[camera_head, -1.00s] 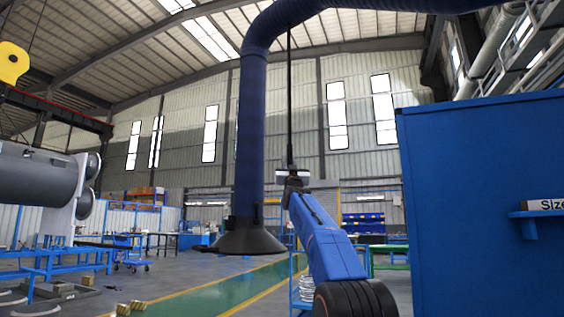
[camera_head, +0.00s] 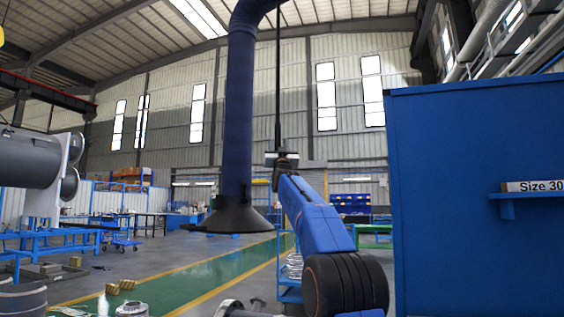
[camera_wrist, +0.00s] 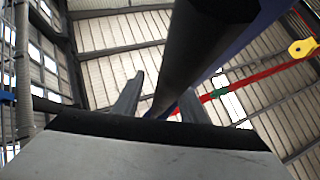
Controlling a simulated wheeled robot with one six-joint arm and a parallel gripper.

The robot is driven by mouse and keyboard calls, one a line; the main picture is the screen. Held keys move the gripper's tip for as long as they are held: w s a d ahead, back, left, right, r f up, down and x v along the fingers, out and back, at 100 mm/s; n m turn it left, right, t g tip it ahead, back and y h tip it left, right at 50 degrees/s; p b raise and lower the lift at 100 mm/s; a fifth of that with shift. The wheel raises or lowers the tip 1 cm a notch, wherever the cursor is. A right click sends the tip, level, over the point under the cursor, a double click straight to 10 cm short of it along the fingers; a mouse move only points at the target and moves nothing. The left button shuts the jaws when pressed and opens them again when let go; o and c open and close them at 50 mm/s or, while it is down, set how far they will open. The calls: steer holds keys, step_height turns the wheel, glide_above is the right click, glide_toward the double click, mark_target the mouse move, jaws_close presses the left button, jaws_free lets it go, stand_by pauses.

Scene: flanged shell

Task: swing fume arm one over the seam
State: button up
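The fume arm is a blue duct (camera_head: 238,110) hanging from above, with a dark flared hood (camera_head: 238,216) at its lower end. A thin black rod (camera_head: 278,80) hangs upright just right of the duct. My gripper (camera_head: 284,160) is at the rod's lower end, right of and above the hood. In the wrist view my gripper (camera_wrist: 157,95) points up and its fingers stand apart. A dark pole (camera_wrist: 200,55) runs between them, with light showing beside the left finger. Its lower end is hidden by the gripper body. No seam can be made out.
A large blue cabinet (camera_head: 480,230) stands close on the right, with a shelf labelled "Size 30" (camera_head: 533,186). A grey tank (camera_head: 30,158) is at the left by blue stands (camera_head: 50,236). The green floor lane (camera_head: 190,285) is mostly clear; small blocks (camera_head: 120,286) lie at its left.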

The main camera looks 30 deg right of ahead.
steer(key=v, duration=1.6)
steer(key=shift+d, duration=0.15)
steer(key=s+a+f+n+g+y, duration=0.1)
steer(key=s+a+f+g+y, duration=0.35)
steer(key=f, duration=0.65)
steer(key=s+a+f+n+g+y, duration=0.1)
steer(key=s+a+f+g, duration=0.1)
steer(key=s+a+f, duration=0.75)
steer(key=s+a+f+n+g+y, duration=0.1)
steer(key=a+f+g+y, duration=0.25)
steer(key=f, duration=1.05)
steer(key=s+a+f+g, duration=0.2)
steer(key=s+f+g, duration=0.1)
steer(key=s+f, duration=0.7)
steer(key=s+a+f+n+g+y, duration=0.1)
steer(key=s+a+f+g, duration=0.2)
steer(key=s+f, duration=0.7)
steer(key=s+a+f+g, duration=0.3)
steer(key=s+f+g, duration=0.1)
steer(key=s+f, duration=0.6)
steer(key=shift+s+f+n+y, duration=0.3)
steer(key=shift+s, duration=0.4)
